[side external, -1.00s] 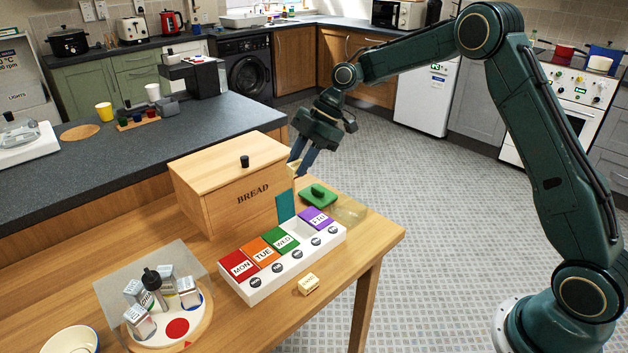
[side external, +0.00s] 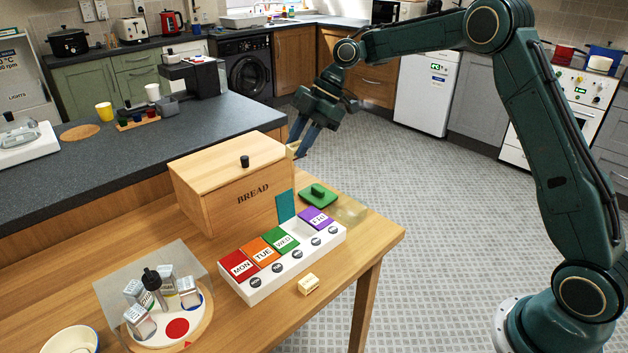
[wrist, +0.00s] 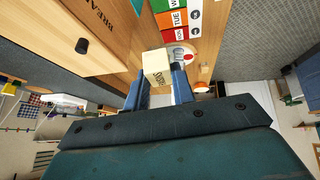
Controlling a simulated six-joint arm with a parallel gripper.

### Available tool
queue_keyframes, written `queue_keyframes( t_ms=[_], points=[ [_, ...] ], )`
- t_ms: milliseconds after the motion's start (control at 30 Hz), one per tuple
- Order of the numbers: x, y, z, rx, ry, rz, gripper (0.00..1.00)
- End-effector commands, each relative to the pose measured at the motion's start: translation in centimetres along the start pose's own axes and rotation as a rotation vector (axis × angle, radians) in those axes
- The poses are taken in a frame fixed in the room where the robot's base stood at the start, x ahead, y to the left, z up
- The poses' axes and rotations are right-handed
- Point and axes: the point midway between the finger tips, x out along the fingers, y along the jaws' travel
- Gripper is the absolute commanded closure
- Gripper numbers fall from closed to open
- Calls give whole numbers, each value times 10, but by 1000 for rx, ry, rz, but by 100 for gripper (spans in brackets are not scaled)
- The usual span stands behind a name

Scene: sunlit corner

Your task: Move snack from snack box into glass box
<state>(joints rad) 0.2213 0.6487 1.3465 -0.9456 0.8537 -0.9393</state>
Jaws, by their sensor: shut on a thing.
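My gripper (side external: 302,146) is shut on a cream block-shaped snack (wrist: 157,68). In the wrist view the snack sits between the fingertips, with printing on one face. In the side view it is mostly hidden by the fingers, near the right end of the bread box and above the table. The white snack box (side external: 272,278) has day-labelled lids; red, orange, green and purple ones lie flat, and a teal lid (side external: 286,206) stands upright. The clear glass box (side external: 350,211) is at the table's right back, with a green lid with a handle (side external: 318,195) beside it.
A wooden bread box (side external: 237,190) stands behind the snack box. Another cream block (side external: 308,285) lies on the table (side external: 385,238) in front. A round carousel (side external: 178,328) with cartons and a clear panel is at the front left. A bowl (side external: 70,340) is at the corner.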

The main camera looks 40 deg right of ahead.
Motion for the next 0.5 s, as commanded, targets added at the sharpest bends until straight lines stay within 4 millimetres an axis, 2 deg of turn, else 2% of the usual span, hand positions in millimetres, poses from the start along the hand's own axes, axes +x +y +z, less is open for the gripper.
queue_keyframes(
  t_ms=[300,500],
  points=[
    [0,0,3,1,-1,-1,97],
    [4,2,24,5,-5,-16,97]
  ],
)
